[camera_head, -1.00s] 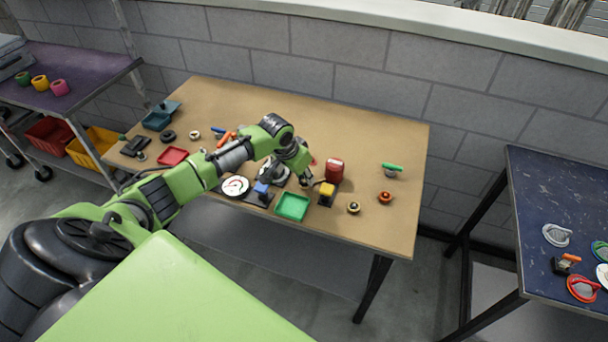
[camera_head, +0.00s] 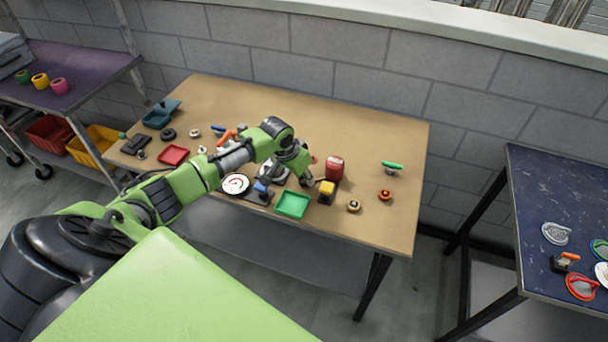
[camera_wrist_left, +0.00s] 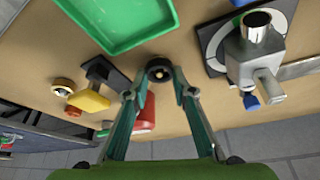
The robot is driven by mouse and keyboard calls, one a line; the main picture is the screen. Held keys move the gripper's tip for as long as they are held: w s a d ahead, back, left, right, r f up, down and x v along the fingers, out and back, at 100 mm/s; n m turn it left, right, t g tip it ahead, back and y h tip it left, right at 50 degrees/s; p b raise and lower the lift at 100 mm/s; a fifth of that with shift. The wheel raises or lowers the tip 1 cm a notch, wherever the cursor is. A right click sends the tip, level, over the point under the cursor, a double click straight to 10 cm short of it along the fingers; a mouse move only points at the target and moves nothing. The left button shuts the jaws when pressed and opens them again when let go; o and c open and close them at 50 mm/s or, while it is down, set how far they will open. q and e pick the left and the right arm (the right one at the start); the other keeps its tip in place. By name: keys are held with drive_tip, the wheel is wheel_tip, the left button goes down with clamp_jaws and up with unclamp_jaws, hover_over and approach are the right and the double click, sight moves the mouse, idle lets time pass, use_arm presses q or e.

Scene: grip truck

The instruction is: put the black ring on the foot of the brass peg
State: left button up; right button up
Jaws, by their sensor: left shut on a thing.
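My left gripper (camera_head: 306,179) is above the table, between the green tray and the red can. In the left wrist view its fingertips (camera_wrist_left: 160,76) are closed on a small, dark, round thing, which looks like the black ring (camera_wrist_left: 160,71); the fingers partly hide it. My right gripper is not in view.
The green tray (camera_head: 279,212), a yellow-topped block (camera_head: 327,188) and a red can (camera_head: 334,166) are close to the gripper. A red-orange knob (camera_head: 385,195) and a green-handled piece (camera_head: 391,165) stand farther right. A thick dark ring (camera_head: 168,133) lies far left.

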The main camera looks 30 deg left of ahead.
use_arm(q)
drive_tip(key=shift+f, duration=0.2)
idle(0.6)
drive_tip(key=o, duration=1.2)
drive_tip(key=o, duration=0.3)
wheel_tip(320, 180, up, 8)
drive_tip(key=p, duration=0.8)
drive_tip(key=shift+f, duration=0.2)
drive_tip(key=shift+f, duration=0.1)
